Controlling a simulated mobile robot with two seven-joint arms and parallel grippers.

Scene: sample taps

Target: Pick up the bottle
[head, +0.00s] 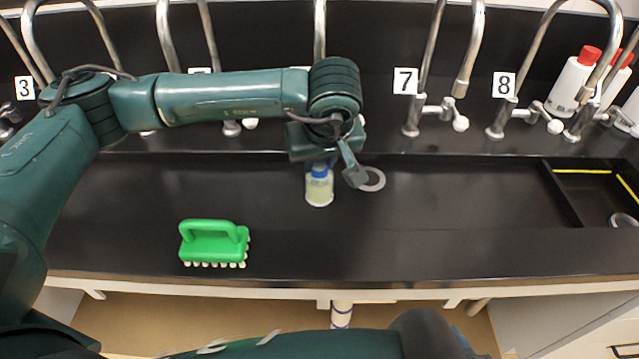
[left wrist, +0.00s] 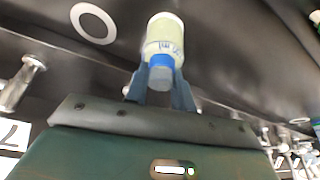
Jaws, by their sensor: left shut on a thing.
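The bottle (head: 319,188) is small, with a pale yellow-green body and a blue cap. In the head view it is upright below my left gripper (head: 334,168), over the black sink trough. In the left wrist view the bottle (left wrist: 164,42) shows with its blue cap between the two fingers of my left gripper (left wrist: 161,84). The gripper is shut on the bottle at its cap end. I cannot tell whether the bottle's base touches the trough floor. My right gripper is not in view.
A grey drain ring (head: 372,179) lies just right of the bottle. A green brush (head: 214,243) sits at the front left. Curved metal taps with number signs (head: 405,81) line the back. White bottles with red caps (head: 574,80) stand at the back right. The trough's middle right is clear.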

